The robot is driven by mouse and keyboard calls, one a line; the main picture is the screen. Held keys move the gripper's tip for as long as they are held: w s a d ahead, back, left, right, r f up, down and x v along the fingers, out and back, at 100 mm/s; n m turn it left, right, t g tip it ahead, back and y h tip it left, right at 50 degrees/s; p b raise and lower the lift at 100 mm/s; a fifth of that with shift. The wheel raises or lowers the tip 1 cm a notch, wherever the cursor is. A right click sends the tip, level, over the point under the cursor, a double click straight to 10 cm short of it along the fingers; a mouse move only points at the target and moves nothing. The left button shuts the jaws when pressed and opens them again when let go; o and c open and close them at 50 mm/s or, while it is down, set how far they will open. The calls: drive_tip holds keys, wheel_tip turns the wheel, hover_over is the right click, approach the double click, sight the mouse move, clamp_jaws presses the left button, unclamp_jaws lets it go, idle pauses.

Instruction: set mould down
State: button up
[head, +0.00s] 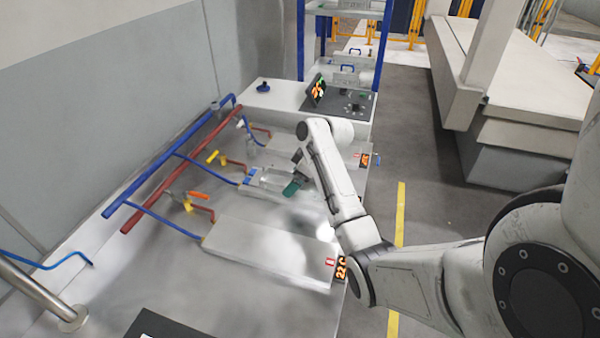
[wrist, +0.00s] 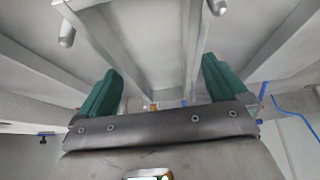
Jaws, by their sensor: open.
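My gripper (head: 294,186) with green fingers is over the middle of the workbench in the head view, partly behind my own arm. In the wrist view my gripper (wrist: 161,72) has its two green fingers wide apart, with nothing clearly held between them. A shiny metal tray-like piece with a blue part (head: 262,179) lies on the bench just left of the gripper; it may be the mould, but I cannot tell for sure. Whether the fingers touch it is hidden.
A flat metal plate (head: 265,250) with an orange display (head: 341,268) lies nearer; another plate (head: 325,150) lies farther back. Blue and red pipes (head: 170,178) with valves run along the left. A control panel (head: 345,102) stands behind. Open bench (head: 160,285) shows at front left.

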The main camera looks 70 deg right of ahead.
drive_tip(key=v, duration=1.2)
drive_tip(key=shift+b, duration=0.4)
